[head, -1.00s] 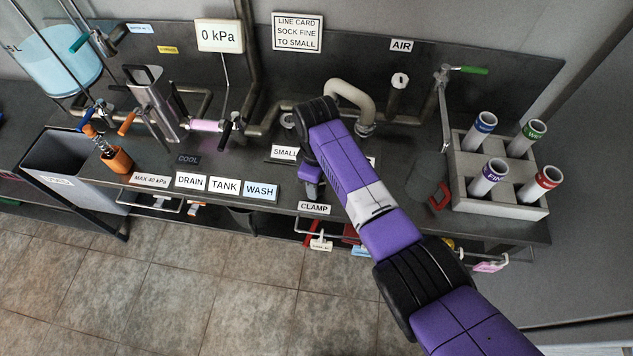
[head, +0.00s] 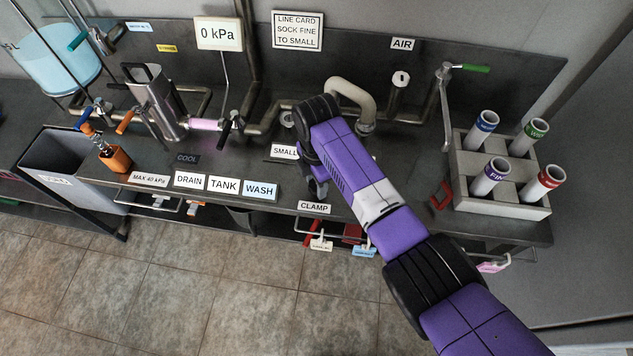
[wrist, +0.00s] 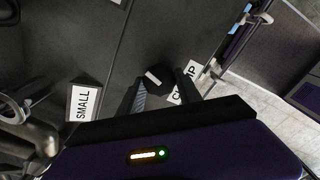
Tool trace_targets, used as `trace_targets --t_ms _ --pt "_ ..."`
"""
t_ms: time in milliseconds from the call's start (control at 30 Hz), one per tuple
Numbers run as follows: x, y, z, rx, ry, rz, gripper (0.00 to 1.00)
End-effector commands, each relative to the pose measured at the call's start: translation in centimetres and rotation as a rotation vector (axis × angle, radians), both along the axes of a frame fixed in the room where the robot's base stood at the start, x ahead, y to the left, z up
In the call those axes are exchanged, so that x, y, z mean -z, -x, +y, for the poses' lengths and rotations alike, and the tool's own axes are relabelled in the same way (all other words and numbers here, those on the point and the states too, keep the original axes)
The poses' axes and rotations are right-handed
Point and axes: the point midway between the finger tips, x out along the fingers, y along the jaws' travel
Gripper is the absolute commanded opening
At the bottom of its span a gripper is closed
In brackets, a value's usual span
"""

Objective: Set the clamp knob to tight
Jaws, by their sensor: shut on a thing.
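The clamp knob (wrist: 154,75) is black with a white pointer mark and shows between my fingers in the wrist view. My gripper (wrist: 163,86) is shut on it, one finger on each side. The CLAMP label (wrist: 188,83) lies just right of the knob, partly covered by a finger; in the head view the label (head: 314,208) sits at the counter's front edge. There my gripper (head: 317,190) points down just behind that label, and my arm hides the knob. I cannot read a tight marking.
The SMALL label (head: 284,152) is behind my gripper, near pipework. A rack (head: 500,202) with several capped tubes stands right, with a red handle (head: 440,195) beside it. DRAIN, TANK and WASH labels (head: 260,190) line the front left. A rail with hanging tags runs below the counter edge.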

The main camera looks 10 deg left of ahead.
Motion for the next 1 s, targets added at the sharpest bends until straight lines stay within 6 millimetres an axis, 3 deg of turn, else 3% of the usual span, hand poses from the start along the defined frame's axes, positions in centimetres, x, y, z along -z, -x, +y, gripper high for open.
trace_targets --t_ms 333,867,900,1000 --pt "-0.10 -0.06 0.06 -0.145 -0.002 -0.002 0.01" --pt "-0.12 -0.03 0.08 -0.172 -0.002 -0.001 0.01" --pt "-0.12 -0.03 0.08 -0.172 -0.002 -0.001 0.43" --pt "-0.10 -0.01 0.07 -0.172 -0.002 -0.001 0.63"
